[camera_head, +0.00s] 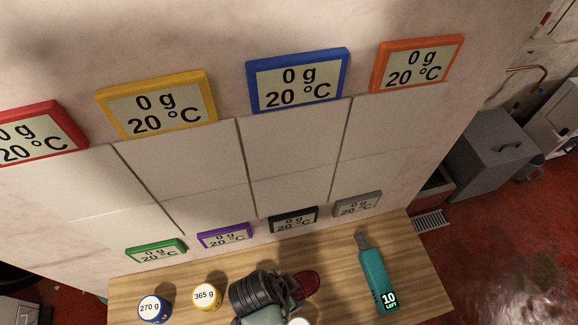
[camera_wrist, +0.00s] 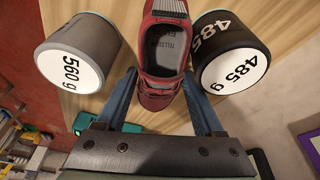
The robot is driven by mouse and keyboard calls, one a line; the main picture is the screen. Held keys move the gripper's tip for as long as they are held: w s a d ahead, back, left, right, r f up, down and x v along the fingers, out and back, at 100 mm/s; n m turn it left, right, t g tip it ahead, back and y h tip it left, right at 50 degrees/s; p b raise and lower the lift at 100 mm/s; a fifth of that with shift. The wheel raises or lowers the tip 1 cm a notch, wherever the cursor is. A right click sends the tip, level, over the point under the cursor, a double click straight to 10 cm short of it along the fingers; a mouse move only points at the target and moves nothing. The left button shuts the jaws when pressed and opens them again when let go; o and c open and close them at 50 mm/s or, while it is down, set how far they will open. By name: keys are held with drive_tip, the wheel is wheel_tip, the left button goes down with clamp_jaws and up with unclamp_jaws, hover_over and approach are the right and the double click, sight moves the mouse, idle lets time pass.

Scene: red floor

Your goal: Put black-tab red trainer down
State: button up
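The red trainer (camera_wrist: 165,85) is in the middle of the wrist view, its opening and grey insole facing the camera. My gripper (camera_wrist: 160,75) has one blue finger on each side of it, and the fingertips appear to press against its sides. In the head view, part of the red trainer (camera_head: 308,284) shows beside my dark gripper (camera_head: 285,285), over the wooden table (camera_head: 340,262). My gripper and wrist hide the rest of it there. I cannot tell whether its sole touches the table. I cannot make out a black tab clearly.
A grey 560 g canister (camera_wrist: 78,50) and a black 485 g canister (camera_wrist: 230,50) flank the trainer closely. A blue 270 g canister (camera_head: 154,309), a yellow 365 g canister (camera_head: 207,296) and a teal device (camera_head: 376,278) are on the table. Display panels line the wall behind.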

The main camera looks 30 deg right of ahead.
clamp_jaws()
